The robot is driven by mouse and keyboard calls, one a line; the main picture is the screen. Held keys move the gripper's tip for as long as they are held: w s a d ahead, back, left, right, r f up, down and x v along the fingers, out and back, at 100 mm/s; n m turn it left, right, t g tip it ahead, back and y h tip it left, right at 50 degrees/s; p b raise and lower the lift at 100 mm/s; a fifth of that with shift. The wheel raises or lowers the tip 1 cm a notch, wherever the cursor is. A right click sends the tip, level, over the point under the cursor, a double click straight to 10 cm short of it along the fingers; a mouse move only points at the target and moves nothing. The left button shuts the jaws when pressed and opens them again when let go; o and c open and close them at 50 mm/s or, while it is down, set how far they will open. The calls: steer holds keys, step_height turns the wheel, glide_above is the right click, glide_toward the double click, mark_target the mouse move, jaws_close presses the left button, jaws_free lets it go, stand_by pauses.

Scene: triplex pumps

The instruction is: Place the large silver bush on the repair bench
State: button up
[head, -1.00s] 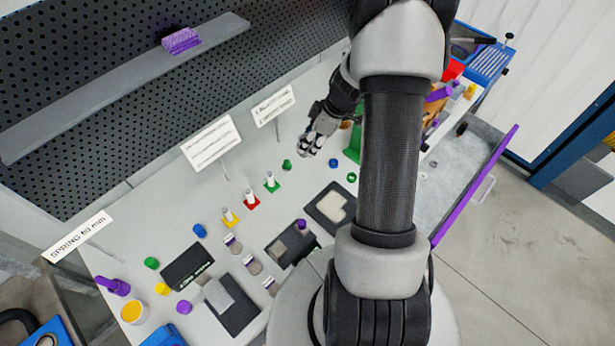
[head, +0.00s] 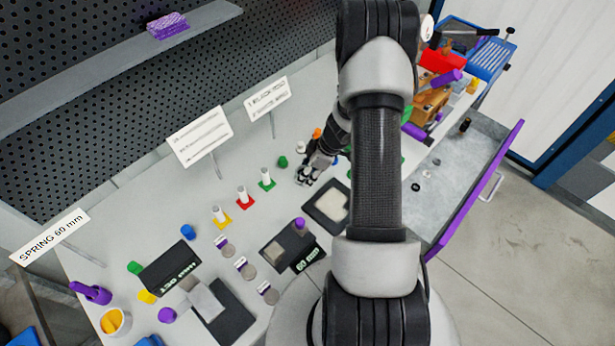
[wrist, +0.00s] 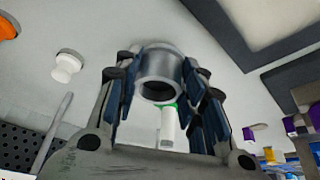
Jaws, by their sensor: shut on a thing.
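The large silver bush (wrist: 160,67) is a wide, short metal ring with a dark bore. In the wrist view my gripper (wrist: 160,85) is shut on it, with blue-padded fingers on both sides. In the head view my gripper (head: 305,180) is low over the grey bench (head: 190,268), left of the dark square pad with a pale centre (head: 325,208). The bush is too small there to make out clearly. I cannot tell from these views whether it touches the bench top.
White pegs on green (head: 265,178), red (head: 243,194) and yellow (head: 219,214) bases stand left of my gripper. A green cap (head: 283,161) is close by. Label signs (head: 200,137) stand behind. A purple-edged tray (head: 470,195) is at right.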

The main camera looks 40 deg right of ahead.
steer(key=shift+f, duration=0.75)
steer(key=shift+r, duration=0.1)
steer(key=o, duration=1.1)
steer(key=shift+o, duration=0.2)
